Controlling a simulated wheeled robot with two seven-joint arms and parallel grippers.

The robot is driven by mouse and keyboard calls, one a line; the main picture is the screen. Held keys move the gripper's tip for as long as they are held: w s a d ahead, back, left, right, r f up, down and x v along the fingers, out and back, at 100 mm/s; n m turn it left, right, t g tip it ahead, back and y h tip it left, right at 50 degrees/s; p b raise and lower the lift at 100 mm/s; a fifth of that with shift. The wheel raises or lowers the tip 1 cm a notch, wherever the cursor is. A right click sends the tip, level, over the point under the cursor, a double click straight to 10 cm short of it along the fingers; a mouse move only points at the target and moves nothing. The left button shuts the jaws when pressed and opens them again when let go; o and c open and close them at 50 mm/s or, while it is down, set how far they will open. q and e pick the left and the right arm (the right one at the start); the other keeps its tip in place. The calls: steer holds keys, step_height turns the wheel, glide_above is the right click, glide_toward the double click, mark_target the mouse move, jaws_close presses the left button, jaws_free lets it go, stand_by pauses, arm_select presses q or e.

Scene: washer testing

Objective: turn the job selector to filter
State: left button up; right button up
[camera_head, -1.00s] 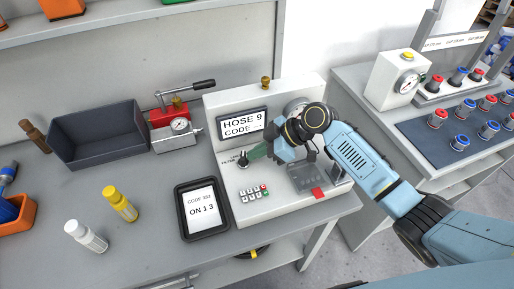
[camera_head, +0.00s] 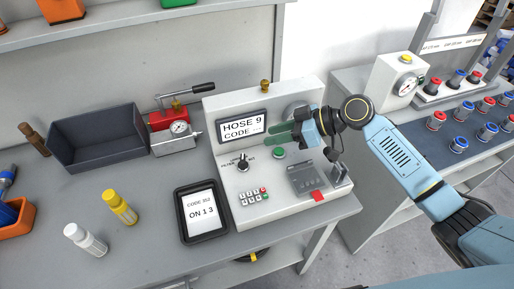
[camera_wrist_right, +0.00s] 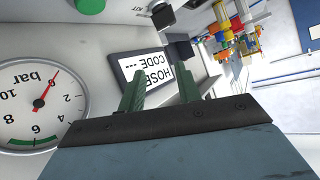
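The job selector (camera_head: 243,164) is a small black knob on the sloped front of the white tester, below its screen. A "FILTER" label sits to its left. Its pointer looks roughly upward, but is too small to read surely. My right gripper (camera_head: 278,137) is right of the knob and above it, clear of it. In the right wrist view its two green fingers (camera_wrist_right: 160,88) stand apart with nothing between them. The knob (camera_wrist_right: 162,16) shows there at the top, near the "KIT" label. The screen (camera_head: 243,126) reads "HOSE 9 CODE ---". My left gripper is not in view.
A green button (camera_head: 279,153), a keypad (camera_head: 252,195) and a red tab (camera_head: 317,196) are on the tester. A pressure gauge (camera_wrist_right: 40,95) is close beside the right gripper. A black tray (camera_head: 183,222) with a code card lies in front, left of the tester.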

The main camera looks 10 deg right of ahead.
steer(key=a+r+m+t+p, duration=0.1)
steer(key=a+r+m+t, duration=0.1)
steer(key=a+m+t, duration=0.65)
steer(key=a+r+m+t+p, duration=0.1)
steer(key=a+r+m+t, duration=0.2)
steer(key=m, duration=1)
steer(key=m+g+h+p, duration=0.25)
steer(key=m+h, duration=1.25)
steer(key=m, duration=1.4)
glide_toward(243, 156)
steer(key=shift+n, duration=0.25)
steer(key=b+x, duration=0.1)
steer(key=x, duration=0.9)
jaws_close()
